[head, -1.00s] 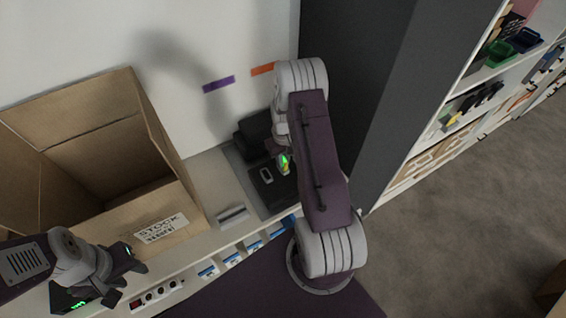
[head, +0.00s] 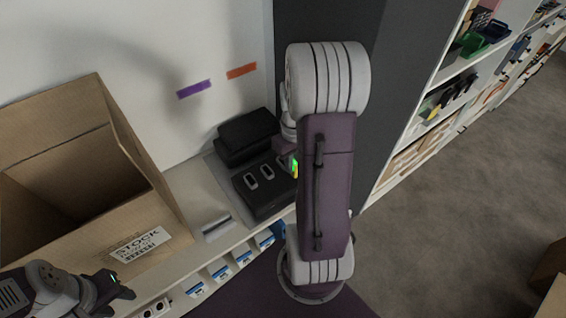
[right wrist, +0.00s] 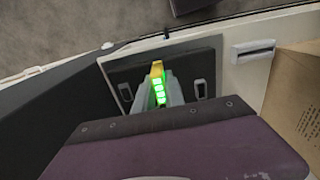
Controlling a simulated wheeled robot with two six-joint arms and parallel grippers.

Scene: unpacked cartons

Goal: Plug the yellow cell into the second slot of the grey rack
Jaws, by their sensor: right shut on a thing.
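The rack (head: 270,202) is a dark block with pale-rimmed slots on top. In the head view a left slot (head: 251,182) and another slot (head: 267,172) show, both looking empty. My right gripper (right wrist: 160,98) is shut on the yellow cell (right wrist: 156,69), with green lit bars showing between the fingers. In the right wrist view it is in front of the rack's middle, with one slot (right wrist: 201,88) to the right and one (right wrist: 124,91) to the left. Whether the cell touches the rack is unclear. My left gripper (head: 126,292) is low at the left; its jaws are unclear.
An open carton (head: 140,243) marked STOCK stands at the left. A black box (head: 247,135) is behind the rack. A small pale holder (head: 216,226) lies left of the rack, and blue-and-white items (head: 242,258) line the front edge. Shelves stand at the right.

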